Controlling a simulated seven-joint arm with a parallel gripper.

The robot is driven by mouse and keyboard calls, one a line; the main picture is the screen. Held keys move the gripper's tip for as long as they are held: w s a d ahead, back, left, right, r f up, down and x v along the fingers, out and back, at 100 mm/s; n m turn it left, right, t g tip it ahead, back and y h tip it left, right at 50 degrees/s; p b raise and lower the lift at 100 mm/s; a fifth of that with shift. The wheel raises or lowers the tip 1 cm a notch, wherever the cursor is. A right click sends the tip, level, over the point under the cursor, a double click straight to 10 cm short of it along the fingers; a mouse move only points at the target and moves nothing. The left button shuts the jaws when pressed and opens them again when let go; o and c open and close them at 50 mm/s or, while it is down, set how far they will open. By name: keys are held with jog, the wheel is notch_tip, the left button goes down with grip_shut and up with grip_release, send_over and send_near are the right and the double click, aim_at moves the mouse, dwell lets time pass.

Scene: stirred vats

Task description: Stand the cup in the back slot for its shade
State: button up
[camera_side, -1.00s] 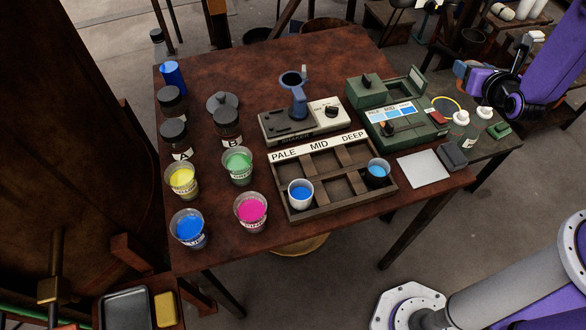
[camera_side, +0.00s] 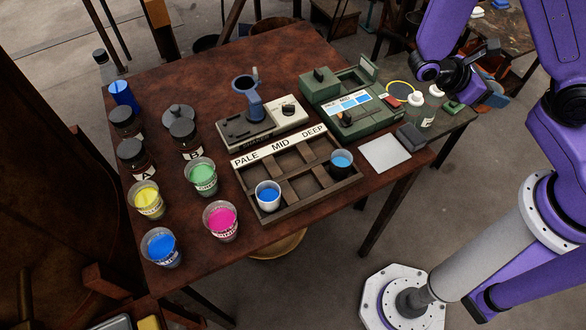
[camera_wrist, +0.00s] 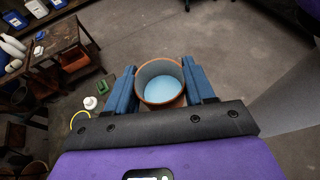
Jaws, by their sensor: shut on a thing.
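My gripper (camera_wrist: 160,88) is shut on a cup (camera_wrist: 160,71) with a brownish rim and pale blue liquid, held upright between its two blue fingers. In the side view my gripper (camera_side: 492,95) is beyond the table's right side, clear of the rack, and the cup is barely visible there. The wooden rack (camera_side: 305,206) is marked PALE, MID and DEEP along its back edge. A white cup of blue liquid (camera_side: 267,196) stands in the front PALE slot. A dark cup of blue liquid (camera_side: 341,161) stands in the front DEEP slot. The back slots look empty.
A green device with a shade card (camera_side: 352,101) and a grey stirrer (camera_side: 262,124) stand behind the rack. Cups of yellow, green, pink and blue and brown jars are left of it. A pale pad (camera_side: 385,154) and white-capped bottles (camera_side: 428,110) are to the right.

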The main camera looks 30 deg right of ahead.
jog(key=s+a+m+g+y, duration=0.6)
jog(key=s+a+m+g, duration=0.1)
jog(key=a+m, duration=0.15)
jog(key=w+a+f+m+y, duration=0.1)
jog(key=w+a+m+y, duration=0.1)
jog(key=a+m+y, duration=1.5)
jog(key=w+a+r+m+t+y, duration=0.1)
jog(key=w+a+t, duration=0.2)
jog(key=w+a, duration=0.3)
jog(key=w+a+m+t+y, duration=0.1)
jog(key=w+a+t, duration=0.2)
jog(key=a, duration=0.5)
jog(key=w+a+f, duration=0.8)
jog(key=w+a, duration=0.1)
jog(key=shift+w+f, duration=0.15)
jog(key=shift+w, duration=0.05)
jog(key=shift+w+a+f, duration=0.25)
jog(key=shift+f, duration=0.2)
jog(key=shift+w+a+f, duration=0.25)
jog(key=shift+f, duration=0.15)
jog(key=shift+f+t, duration=0.4)
jog(key=shift+f, duration=1.05)
jog(key=shift+f, duration=0.15)
